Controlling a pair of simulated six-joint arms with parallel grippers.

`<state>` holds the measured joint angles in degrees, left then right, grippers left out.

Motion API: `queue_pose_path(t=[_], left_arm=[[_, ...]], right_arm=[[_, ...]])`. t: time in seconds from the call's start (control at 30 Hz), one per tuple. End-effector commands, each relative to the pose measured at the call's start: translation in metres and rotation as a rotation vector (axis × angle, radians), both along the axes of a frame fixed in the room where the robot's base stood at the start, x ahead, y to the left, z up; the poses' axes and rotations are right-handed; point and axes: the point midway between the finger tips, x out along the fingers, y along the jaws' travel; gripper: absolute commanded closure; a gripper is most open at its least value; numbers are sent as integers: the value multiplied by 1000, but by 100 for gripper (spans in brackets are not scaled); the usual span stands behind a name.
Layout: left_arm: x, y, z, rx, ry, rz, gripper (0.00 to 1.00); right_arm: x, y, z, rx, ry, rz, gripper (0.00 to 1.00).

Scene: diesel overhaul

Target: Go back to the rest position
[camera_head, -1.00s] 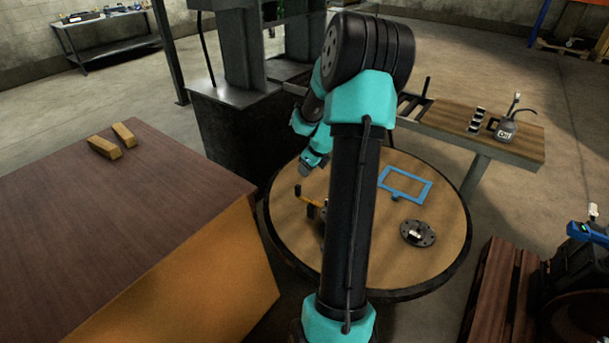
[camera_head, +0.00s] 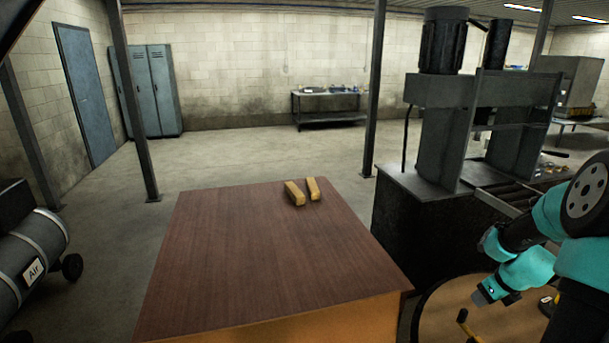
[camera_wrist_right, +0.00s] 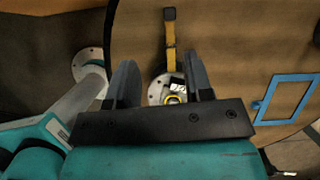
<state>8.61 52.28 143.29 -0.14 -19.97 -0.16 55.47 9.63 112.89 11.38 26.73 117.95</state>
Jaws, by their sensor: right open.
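My right gripper (camera_head: 482,298) is at the lower right of the head view, above the round wooden table (camera_head: 430,318). In the right wrist view the right gripper (camera_wrist_right: 160,82) is open, its two dark fingers apart with nothing held between them. Beyond the fingers, a yellow-handled tool (camera_wrist_right: 171,45) with a black end lies over the table. A round metal flange (camera_wrist_right: 157,88) shows between the fingers, partly hidden. The yellow handle (camera_head: 464,318) also shows at the head view's lower edge. My left gripper is in neither view.
A blue rectangular frame (camera_wrist_right: 262,110) lies on the table. A brown workbench (camera_head: 255,250) with two wooden blocks (camera_head: 294,193) stands left of the table. A large press (camera_head: 425,205) stands behind it. An air compressor (camera_head: 30,255) is at far left. Floor behind the bench is clear.

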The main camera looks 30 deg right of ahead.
Motion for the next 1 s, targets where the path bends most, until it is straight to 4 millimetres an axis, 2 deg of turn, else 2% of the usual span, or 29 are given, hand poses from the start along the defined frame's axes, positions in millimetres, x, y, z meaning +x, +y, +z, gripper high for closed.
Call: queue_pose_path(t=[0.17, 0.27, 0.5, 0.73, 0.9, 1.0], left_arm=[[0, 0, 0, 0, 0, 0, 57], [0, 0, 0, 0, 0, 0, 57], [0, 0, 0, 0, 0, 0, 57], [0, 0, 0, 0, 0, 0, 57], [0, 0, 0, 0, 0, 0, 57], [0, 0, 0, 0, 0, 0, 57]], right_arm=[[35, 41, -60, -37, 40, 308, 53], [55, 74, -98, -72, 57, 537, 53], [86, 164, -177, -161, 58, 1101, 53], [92, 258, -237, -247, 6, 1649, 53], [81, 327, -271, -312, -72, 2050, 53], [72, 358, -285, -349, -125, 2246, 53]])
